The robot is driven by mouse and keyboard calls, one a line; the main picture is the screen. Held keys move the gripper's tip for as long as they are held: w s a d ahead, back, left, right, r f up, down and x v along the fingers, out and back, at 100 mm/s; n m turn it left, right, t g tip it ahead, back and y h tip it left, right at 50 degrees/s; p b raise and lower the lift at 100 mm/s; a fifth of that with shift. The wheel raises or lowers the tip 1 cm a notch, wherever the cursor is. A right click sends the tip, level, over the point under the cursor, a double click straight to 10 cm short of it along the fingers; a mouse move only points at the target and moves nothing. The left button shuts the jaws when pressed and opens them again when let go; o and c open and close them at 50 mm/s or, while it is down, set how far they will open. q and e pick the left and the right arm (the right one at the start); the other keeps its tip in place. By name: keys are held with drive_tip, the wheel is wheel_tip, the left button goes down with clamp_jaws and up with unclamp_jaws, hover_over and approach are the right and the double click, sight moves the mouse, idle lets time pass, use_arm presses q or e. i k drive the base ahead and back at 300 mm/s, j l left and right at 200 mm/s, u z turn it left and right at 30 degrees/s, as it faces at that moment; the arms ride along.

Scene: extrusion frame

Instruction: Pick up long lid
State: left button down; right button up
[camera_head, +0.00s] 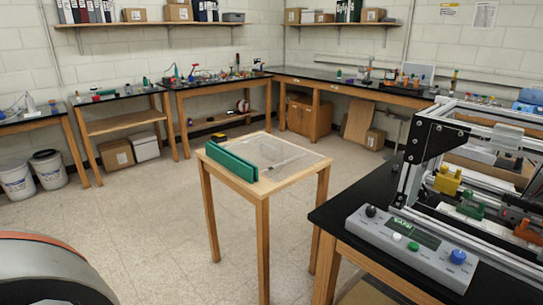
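A small wooden table (257,203) stands in the middle of the room. Two long green pieces lie side by side along its left edge: a front one (231,163) and a slightly shorter-looking one behind it (46,155) is not certain, so I name only the green pair. A flat clear panel (275,150) lies on the tabletop to their right, with a thin light strip on it. I cannot tell which piece is the long lid. A rounded grey and orange part at the lower left seems to be my own arm. Neither gripper shows.
A black bench (345,212) at the right carries an aluminium extrusion frame (412,160) and a grey control box (412,246) with buttons. Benches line the back walls. Open floor (150,225) lies left of the small table.

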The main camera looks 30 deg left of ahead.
sight(282, 160)
drive_tip(key=i+j+z, duration=0.25)
drive_tip(key=j, duration=1.05)
drive_tip(key=k+j+z, duration=0.1)
drive_tip(key=j+z, duration=0.15)
drive_tip(key=j, duration=1.05)
drive_tip(key=k+j+z, duration=0.1)
drive_tip(key=j+z, duration=0.15)
drive_tip(key=j, duration=1.1)
